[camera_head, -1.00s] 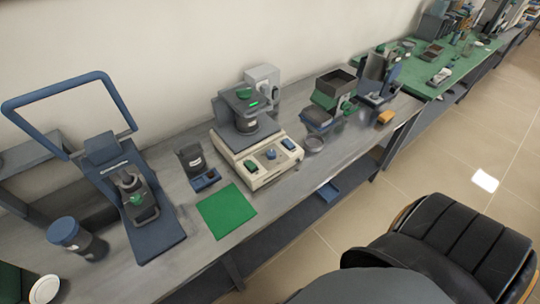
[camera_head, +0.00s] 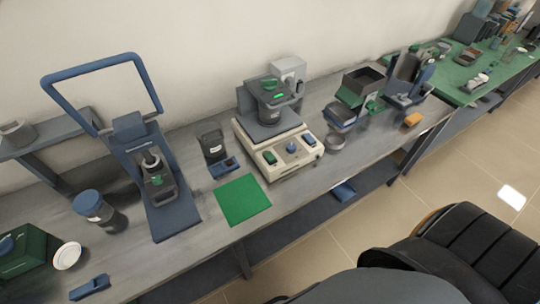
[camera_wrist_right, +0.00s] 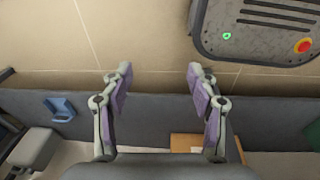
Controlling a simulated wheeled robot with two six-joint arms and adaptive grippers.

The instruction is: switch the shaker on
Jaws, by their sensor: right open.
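The shaker is most likely the cream device (camera_head: 286,170) in the middle of the grey bench in the head view. Its front panel carries a blue round knob (camera_head: 291,147) between a green rocker switch (camera_head: 269,158) and a blue one (camera_head: 309,140). A dark round vessel (camera_head: 272,99) with a lit green mark stands on its grey platform. The switch positions are too small to tell. My right gripper (camera_wrist_right: 160,72) shows only in the right wrist view, open and empty, with floor behind it and apart from the shaker. My left gripper is in no view.
A green mat (camera_head: 242,199) lies left of the shaker. Left of it is a blue stand with a raised frame (camera_head: 176,215). A glass dish (camera_head: 335,141) and an orange block (camera_head: 413,119) lie to the right.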

